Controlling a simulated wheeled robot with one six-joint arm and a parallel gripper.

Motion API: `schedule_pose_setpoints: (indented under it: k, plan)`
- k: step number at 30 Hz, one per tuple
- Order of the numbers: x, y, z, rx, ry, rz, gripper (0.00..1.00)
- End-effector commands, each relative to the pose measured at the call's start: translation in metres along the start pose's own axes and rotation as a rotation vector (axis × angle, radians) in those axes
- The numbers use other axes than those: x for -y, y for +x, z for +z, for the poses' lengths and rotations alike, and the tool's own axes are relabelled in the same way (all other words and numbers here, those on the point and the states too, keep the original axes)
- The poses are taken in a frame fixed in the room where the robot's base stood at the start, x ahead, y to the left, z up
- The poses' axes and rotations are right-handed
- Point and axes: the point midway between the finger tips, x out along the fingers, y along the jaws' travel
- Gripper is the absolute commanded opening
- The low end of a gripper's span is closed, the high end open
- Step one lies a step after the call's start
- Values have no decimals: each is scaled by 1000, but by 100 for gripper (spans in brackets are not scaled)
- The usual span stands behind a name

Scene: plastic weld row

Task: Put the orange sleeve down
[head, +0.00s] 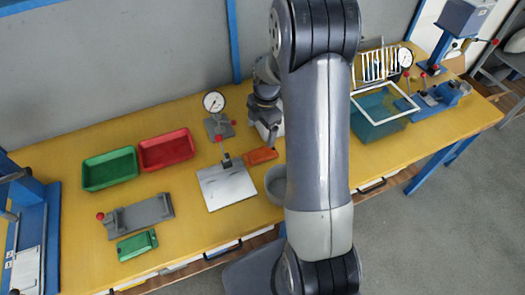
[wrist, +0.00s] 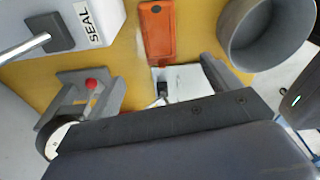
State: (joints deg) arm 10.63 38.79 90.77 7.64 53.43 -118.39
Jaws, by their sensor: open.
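The orange sleeve (head: 261,155) lies flat on the yellow table, between the pale metal plate and the grey round bowl. In the wrist view the orange sleeve (wrist: 157,35) lies at the top middle, with a small dark hole near its far end. My gripper (head: 271,137) is open and empty, just behind and above the sleeve in the head view. The sleeve is apart from the jaws. My gripper's dark body fills the lower part of the wrist view and hides part of the table. My arm hides part of the bench in the head view.
The grey bowl (head: 276,184) stands close right of the sleeve, the metal plate (head: 228,187) left. A dial gauge (head: 215,115) stands behind. Red (head: 166,150) and green (head: 109,169) trays, a grey fixture (head: 138,215) and a green case (head: 137,246) are further left. A white-rimmed blue bin (head: 384,110) is right.

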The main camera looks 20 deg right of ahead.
Motion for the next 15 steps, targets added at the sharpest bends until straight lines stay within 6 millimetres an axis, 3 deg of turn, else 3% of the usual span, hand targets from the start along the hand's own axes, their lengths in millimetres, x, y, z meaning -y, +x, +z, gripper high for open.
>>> schedule_pose_setpoints:
  k: [9,15]
  plan:
    - [1,44,1,-6,-3,-2,84]
    - [1,56,1,-4,-3,0,84]
